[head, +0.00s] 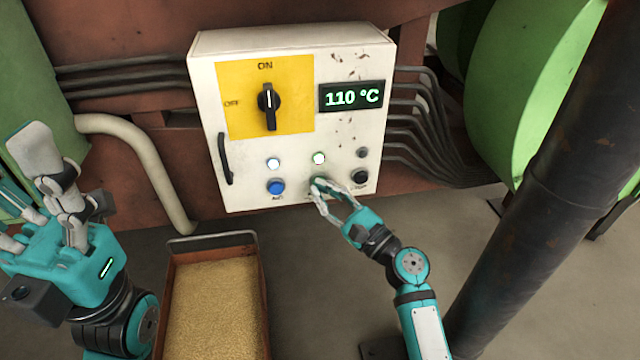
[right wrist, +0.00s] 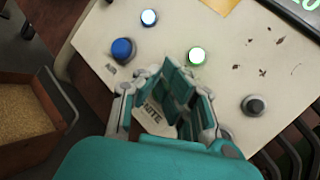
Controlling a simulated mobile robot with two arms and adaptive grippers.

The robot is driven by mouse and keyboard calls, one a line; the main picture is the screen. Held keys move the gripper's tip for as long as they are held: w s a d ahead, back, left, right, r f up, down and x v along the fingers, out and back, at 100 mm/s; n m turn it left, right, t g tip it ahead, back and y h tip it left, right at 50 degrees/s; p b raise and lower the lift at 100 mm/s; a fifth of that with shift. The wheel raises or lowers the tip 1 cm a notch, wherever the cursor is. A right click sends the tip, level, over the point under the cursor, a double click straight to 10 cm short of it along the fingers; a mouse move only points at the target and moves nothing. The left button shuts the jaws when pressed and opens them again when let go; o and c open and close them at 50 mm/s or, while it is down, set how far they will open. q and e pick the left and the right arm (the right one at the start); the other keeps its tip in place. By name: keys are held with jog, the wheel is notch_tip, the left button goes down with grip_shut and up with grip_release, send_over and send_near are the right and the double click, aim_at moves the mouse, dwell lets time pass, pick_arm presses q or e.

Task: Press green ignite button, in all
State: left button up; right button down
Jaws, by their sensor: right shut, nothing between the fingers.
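The white control box (head: 300,60) is on the wall ahead. My right gripper (head: 322,190) is shut and empty, with its fingertips at the lower middle of the panel. In the right wrist view, the fingers (right wrist: 178,92) cover the spot above a label ending in "ITE". The green ignite button is hidden behind them, so contact or pressing cannot be told. Above the fingertips, a green-rimmed lamp (head: 319,158) glows white; it also shows in the right wrist view (right wrist: 196,56). My left gripper (head: 25,165) is open and empty at the left, away from the box.
A blue button (head: 275,187) lies left of the fingertips under a lit white lamp (head: 273,164), and a black button (head: 360,176) right. The rotary switch (head: 269,105) points to ON. The display (head: 352,96) reads 110 °C. A tray of grain (head: 262,290) stands below; a dark pipe (head: 540,190) is right.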

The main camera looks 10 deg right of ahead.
jog(key=s, duration=0.6)
jog(key=shift+p, duration=0.45)
dwell(0.8)
